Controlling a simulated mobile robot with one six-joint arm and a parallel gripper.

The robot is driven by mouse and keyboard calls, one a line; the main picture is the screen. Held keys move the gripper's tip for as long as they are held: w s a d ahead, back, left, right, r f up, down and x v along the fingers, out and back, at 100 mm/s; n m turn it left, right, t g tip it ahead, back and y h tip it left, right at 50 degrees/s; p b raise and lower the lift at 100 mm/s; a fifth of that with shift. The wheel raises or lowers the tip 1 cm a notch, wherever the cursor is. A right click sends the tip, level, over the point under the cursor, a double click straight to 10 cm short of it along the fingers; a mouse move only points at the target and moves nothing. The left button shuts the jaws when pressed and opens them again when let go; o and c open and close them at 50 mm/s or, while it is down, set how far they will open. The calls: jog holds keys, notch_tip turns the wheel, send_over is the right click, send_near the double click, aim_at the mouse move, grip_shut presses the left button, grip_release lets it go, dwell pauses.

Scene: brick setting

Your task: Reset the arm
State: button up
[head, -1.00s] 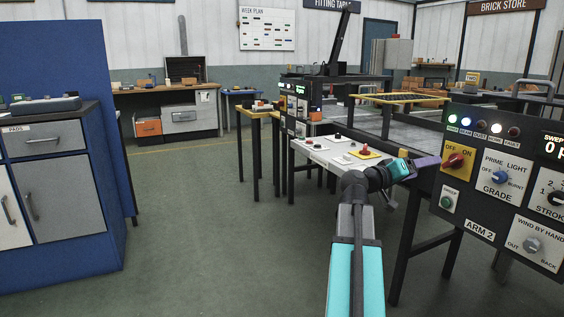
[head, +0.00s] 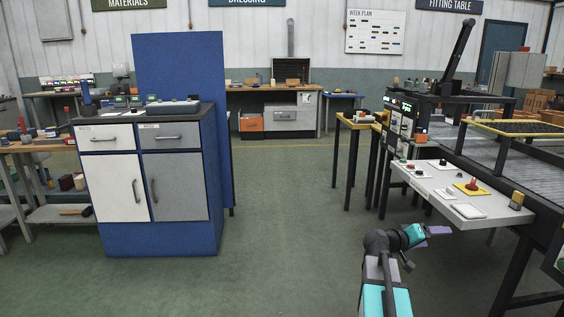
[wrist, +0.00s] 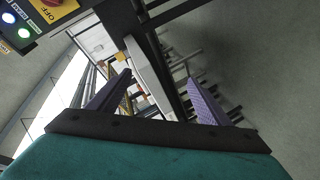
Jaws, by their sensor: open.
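My arm shows at the bottom right of the head view, teal and dark grey, bent at its upper joint. My gripper (head: 438,230) points right, with purple fingers, in front of the light-topped control table. In the wrist view my gripper (wrist: 160,98) is open, its two purple fingers well apart with nothing between them. Behind the fingers the wrist view shows the pale edge of a table, at a steep tilt.
The control table (head: 440,188) with a red button on a yellow plate (head: 471,187) stands behind my gripper. A blue cabinet (head: 160,238) stands at left. The green floor (head: 285,230) between them is clear. A dark panel with lights (wrist: 25,25) is at the wrist view's upper left.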

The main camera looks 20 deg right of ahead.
jog(key=w+a+f+n+y+p, duration=0.1)
jog(key=a+f+n+y+p, duration=0.7)
jog(key=a+f, duration=1.85)
jog(key=s+a+f+m+g+y+p, duration=0.1)
jog(key=s+a+f+g+y+p, duration=0.2)
jog(key=s+a, duration=1)
jog(key=s+a+f+g+y+p, duration=0.3)
jog(key=s+a+f, duration=0.6)
jog(key=s+a, duration=0.4)
jog(key=a+y+p, duration=0.1)
jog(key=a+p, duration=0.1)
jog(key=shift+s+a+m, duration=0.35)
jog(key=shift+m, duration=0.05)
jog(key=shift+f, duration=0.1)
